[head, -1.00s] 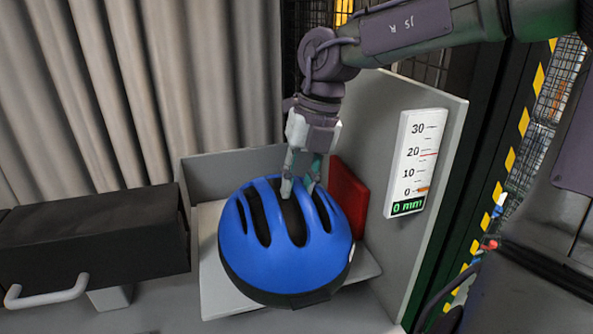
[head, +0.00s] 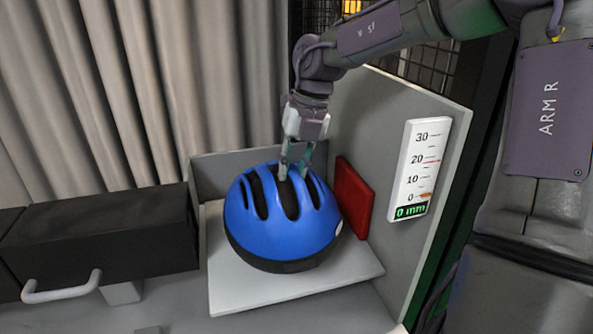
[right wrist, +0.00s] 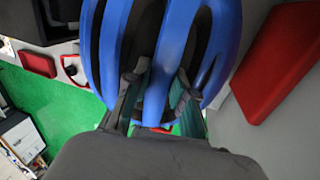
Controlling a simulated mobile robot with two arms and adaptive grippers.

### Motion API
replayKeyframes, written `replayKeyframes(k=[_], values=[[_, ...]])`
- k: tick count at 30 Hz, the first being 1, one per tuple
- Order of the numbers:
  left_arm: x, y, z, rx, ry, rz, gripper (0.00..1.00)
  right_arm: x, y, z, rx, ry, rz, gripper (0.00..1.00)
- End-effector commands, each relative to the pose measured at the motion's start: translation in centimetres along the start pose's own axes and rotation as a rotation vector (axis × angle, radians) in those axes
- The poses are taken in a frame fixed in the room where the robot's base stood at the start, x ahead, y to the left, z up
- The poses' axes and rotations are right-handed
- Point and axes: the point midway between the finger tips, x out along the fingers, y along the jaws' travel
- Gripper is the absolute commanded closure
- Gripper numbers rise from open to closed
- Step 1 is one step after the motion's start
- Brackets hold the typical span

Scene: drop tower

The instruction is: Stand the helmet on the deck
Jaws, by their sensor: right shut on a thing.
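The blue helmet (head: 281,232) with dark vents is upright, dome up, over the light grey deck (head: 235,286) in the head view. Its lower dark rim is close to the deck; I cannot tell whether it touches. My right gripper (head: 294,175) comes down from above and is shut on a rib of the shell between vents. In the right wrist view the fingers (right wrist: 158,92) straddle a blue rib of the helmet (right wrist: 161,60). The helmet hides the middle of the deck. My left gripper is not in view.
A red pad (head: 354,197) stands on the right panel (head: 376,125), close to the helmet. A white scale (head: 418,165) reading 0 mm is on that panel. A black drawer block (head: 105,235) with a handle is at the left. The deck's front is bare.

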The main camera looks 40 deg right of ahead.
Motion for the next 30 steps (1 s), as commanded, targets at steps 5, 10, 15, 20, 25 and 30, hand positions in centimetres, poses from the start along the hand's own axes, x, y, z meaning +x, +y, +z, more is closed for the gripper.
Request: replayKeyframes(k=[5, 10, 15, 20, 25, 30], values=[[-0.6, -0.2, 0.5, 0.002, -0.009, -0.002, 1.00, 0.0, 0.1, 1.5, 0.001, 0.000, 0.000, 1.00], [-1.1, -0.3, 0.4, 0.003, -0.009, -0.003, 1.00, 0.1, 0.2, 2.9, 0.000, -0.001, 0.000, 1.00], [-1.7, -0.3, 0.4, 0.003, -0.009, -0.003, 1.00, 0.2, 0.3, 4.2, 0.000, 0.000, 0.000, 1.00], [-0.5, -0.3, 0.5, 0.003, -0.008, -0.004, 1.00, 1.7, 0.0, 4.5, -0.001, 0.000, 0.002, 1.00], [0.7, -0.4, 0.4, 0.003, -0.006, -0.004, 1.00, 3.0, -0.3, 4.5, -0.001, -0.001, 0.001, 1.00], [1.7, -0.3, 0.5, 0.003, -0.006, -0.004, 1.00, 4.3, -0.7, 4.5, 0.000, -0.001, 0.001, 1.00]])
